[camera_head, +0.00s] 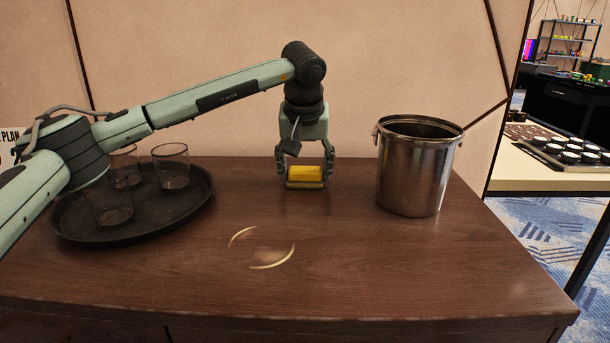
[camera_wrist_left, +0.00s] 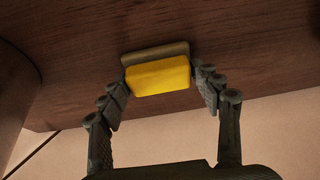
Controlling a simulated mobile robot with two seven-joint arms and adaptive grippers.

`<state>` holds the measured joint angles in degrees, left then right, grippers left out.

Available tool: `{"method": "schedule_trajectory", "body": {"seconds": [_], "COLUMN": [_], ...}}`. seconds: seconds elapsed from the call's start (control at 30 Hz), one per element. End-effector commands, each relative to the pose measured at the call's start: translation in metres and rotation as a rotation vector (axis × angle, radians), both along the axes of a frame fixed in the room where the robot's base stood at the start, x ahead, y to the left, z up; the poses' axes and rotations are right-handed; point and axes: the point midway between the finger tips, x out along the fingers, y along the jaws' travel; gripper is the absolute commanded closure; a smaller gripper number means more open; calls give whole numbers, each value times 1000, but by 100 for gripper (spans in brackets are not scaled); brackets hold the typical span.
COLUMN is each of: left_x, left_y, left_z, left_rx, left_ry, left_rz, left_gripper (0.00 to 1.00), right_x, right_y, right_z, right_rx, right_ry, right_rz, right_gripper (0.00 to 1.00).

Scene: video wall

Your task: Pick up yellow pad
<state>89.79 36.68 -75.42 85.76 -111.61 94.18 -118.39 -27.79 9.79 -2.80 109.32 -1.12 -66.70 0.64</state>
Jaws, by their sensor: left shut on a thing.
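The yellow pad (camera_head: 305,173) is a small yellow block with a grey-green layer along one side, near the back of the brown table. My left gripper (camera_head: 305,175) reaches down from above and is shut on the pad, one finger at each end. In the left wrist view the yellow pad (camera_wrist_left: 160,77) sits between the fingertips of my left gripper (camera_wrist_left: 160,82). I cannot tell whether the pad still touches the table. My right gripper is not in view.
A round dark tray (camera_head: 190,222) with several clear glasses (camera_head: 171,167) stands at the left, partly under my left arm. A metal bucket (camera_head: 415,170) stands right of the pad. Two pale curved marks (camera_head: 270,262) show on the table (camera_head: 400,270). The front right is clear.

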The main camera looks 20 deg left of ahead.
Motion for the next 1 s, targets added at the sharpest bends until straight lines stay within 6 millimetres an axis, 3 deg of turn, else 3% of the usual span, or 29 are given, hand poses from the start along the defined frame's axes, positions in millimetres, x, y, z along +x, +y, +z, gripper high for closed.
{"method": "schedule_trajectory", "body": {"seconds": [0.27,0.43,0.8,1.0], "left_x": [1,1,-22,-29], "left_y": [0,-1,79,104], "left_z": [14,43,90,106], "left_rx": [-1,-2,-2,0], "left_ry": [-3,-6,-3,-2], "left_rz": [0,1,4,2], "left_gripper": [63,63,63,63], "right_x": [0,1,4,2], "right_y": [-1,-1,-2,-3], "right_z": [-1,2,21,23], "right_rx": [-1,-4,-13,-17], "right_ry": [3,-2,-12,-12], "right_rz": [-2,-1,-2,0], "right_gripper": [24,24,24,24]}}
